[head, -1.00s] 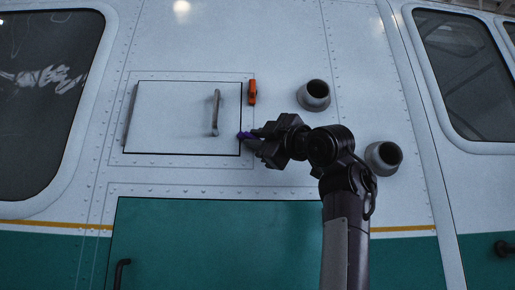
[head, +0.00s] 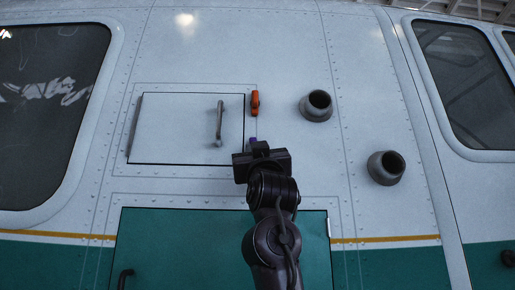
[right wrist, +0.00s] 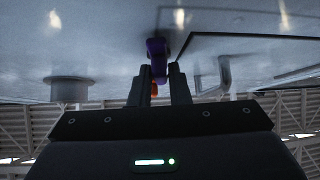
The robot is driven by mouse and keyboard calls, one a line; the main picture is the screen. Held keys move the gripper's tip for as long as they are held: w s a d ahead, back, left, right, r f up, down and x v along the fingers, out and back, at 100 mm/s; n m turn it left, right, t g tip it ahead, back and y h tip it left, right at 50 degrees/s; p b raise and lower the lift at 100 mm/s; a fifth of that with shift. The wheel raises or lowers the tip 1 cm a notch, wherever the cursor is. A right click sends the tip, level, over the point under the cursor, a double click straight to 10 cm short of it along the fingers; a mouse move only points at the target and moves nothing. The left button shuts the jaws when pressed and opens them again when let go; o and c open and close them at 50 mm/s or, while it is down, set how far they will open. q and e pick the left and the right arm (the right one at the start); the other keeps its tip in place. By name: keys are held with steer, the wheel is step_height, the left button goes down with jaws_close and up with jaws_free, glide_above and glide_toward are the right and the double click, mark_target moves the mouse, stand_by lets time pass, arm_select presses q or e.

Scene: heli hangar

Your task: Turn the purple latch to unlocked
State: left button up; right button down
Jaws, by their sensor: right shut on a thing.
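The purple latch (head: 253,140) shows as a small tip at the lower right edge of the hatch panel (head: 180,130) in the head view; my right gripper (head: 261,150) hides most of it. In the right wrist view the purple latch (right wrist: 156,48) stands upright from the white wall, and the fingers of my right gripper (right wrist: 158,88) are shut on it from both sides. An orange latch (head: 255,103) sits higher on the same edge of the panel, pointing up and down. My left gripper is not in view.
A grey handle (head: 219,124) stands out from the hatch panel. Two round grey nozzles (head: 316,106) (head: 386,168) stick out of the wall to the right. A green door panel (head: 180,240) lies below, and dark windows are at both sides.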

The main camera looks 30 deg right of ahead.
steer(key=shift+a+m+g+h, duration=0.1)
steer(key=shift+m+g+h, duration=0.6)
steer(key=shift+m+h, duration=1.15)
steer(key=shift+m+p, duration=0.3)
steer(key=shift+m, duration=0.15)
steer(key=c, duration=1.4)
jaws_free()
steer(key=shift+w, duration=0.1)
steer(key=shift+c, duration=0.2)
steer(key=b+v, duration=0.4)
steer(key=v, duration=0.3)
steer(key=shift+s+a+f, duration=0.2)
steer(key=shift+s+f, duration=0.05)
